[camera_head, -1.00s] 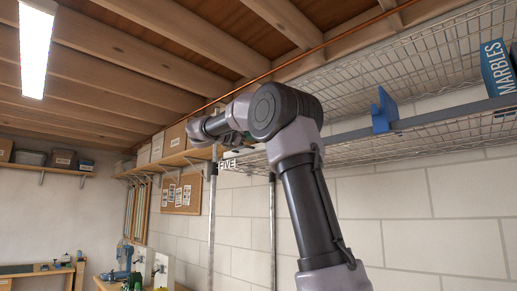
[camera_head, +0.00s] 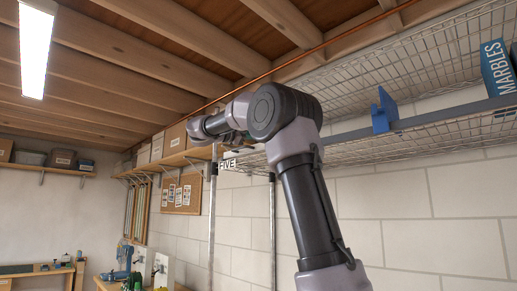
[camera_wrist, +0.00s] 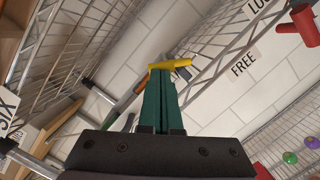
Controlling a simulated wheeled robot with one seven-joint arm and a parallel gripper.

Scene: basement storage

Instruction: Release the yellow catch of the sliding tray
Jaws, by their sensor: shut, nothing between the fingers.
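The yellow catch (camera_wrist: 172,64) shows in the wrist view as a short yellow bar just beyond my fingertips. My gripper (camera_wrist: 160,74) has its green fingers shut together, with nothing held. The fingertips overlap the catch's lower edge in the picture; I cannot tell whether they touch it. The sliding tray cannot be made out with certainty. In the head view, my arm hides the gripper and catch.
A red handle (camera_wrist: 302,25) is at the wrist view's upper right. Wire racking (camera_head: 400,60) runs overhead with a blue bracket (camera_head: 383,110) and a MARBLES box (camera_head: 497,68). Metal posts (camera_head: 272,225) stand below a FIVE label (camera_head: 228,164). Coloured balls (camera_wrist: 290,157) lie at lower right.

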